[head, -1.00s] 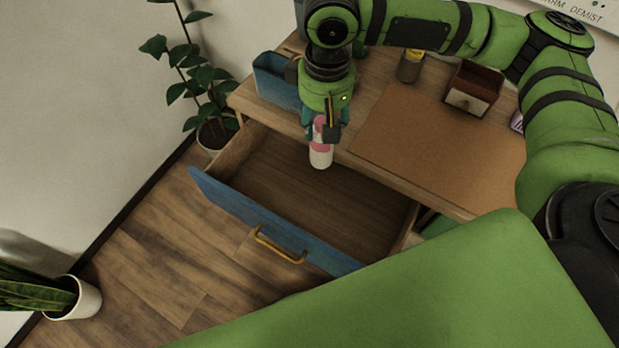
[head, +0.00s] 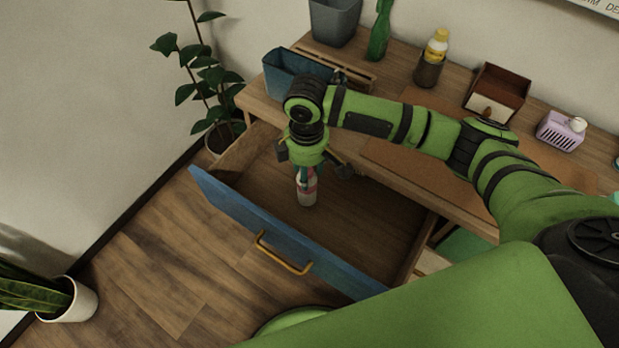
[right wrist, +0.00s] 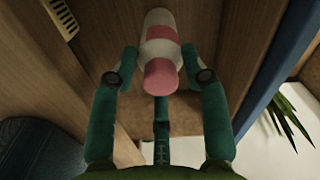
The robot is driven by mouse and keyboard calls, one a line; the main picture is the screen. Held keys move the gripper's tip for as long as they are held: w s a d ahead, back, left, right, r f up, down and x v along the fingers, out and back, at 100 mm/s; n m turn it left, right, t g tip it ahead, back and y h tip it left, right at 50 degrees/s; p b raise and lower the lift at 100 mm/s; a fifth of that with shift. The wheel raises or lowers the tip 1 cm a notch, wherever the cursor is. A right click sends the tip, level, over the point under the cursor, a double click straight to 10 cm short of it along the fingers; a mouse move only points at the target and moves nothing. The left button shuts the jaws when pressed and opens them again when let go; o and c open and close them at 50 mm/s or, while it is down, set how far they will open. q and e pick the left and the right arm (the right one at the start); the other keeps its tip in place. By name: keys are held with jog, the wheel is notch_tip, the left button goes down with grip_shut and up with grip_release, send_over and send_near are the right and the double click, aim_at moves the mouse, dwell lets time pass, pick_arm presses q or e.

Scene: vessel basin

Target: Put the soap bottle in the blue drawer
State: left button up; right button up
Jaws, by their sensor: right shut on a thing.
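The soap bottle (head: 307,192) is white with a pink band and a pink cap. In the head view it hangs upright inside the open blue drawer (head: 240,213); I cannot tell whether its base touches the drawer floor. My right gripper (head: 305,171) is above it, shut on its upper part. In the right wrist view the bottle (right wrist: 159,45) lies between the teal fingers of the gripper (right wrist: 160,80), cap toward the palm. The drawer is pulled well out and looks otherwise empty. My left gripper is not in view.
The desk top above the drawer holds a blue bin (head: 290,75), a grey bin (head: 335,20), a green bottle (head: 379,35), a yellow-topped bottle (head: 431,62), a brown box (head: 496,92) and a lilac basket (head: 561,131). A potted plant (head: 207,90) stands left of the desk.

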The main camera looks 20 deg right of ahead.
jog(key=shift+f, duration=2)
jog(key=o, duration=1.3)
notch_tip(320, 180, up, 12)
jog(key=shift+r+b, duration=0.2)
jog(key=shift+b, duration=0.1)
